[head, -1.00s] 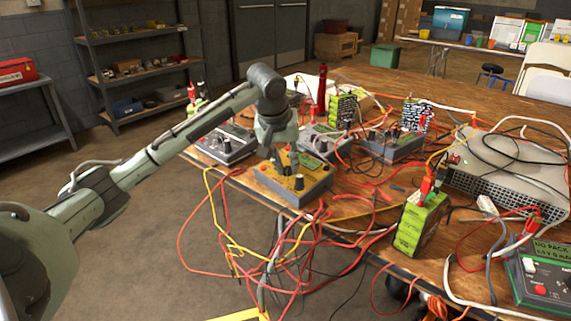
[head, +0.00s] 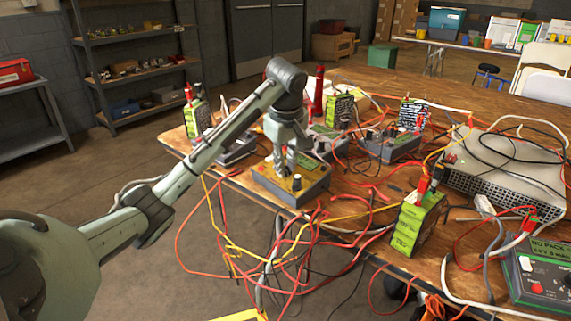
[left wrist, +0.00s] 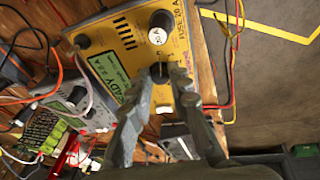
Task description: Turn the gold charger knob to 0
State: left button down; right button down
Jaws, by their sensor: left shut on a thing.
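The gold charger (head: 312,188) sits near the table's front left edge. In the left wrist view its yellow face (left wrist: 104,40) shows a green display (left wrist: 113,72) reading READY and a larger black fuse knob (left wrist: 161,26) marked 20 A. My left gripper (head: 291,170) is over the charger's face. In the left wrist view the gripper (left wrist: 160,76) has its two fingers closed on either side of a small dark knob (left wrist: 160,69) below the fuse knob. The fingers hide most of this knob's surroundings, and I cannot read its setting. My right gripper is out of view.
Red and yellow cables (head: 290,240) hang tangled off the table's front edge. A green battery pack (head: 418,224) stands right of the charger. Other grey chargers (head: 390,148) sit behind it. A large metal power supply (head: 510,170) is at the right.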

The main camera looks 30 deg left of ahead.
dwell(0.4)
pick_arm(q)
jog(key=c, duration=1.4)
grip_release()
jog(key=v, duration=1.2)
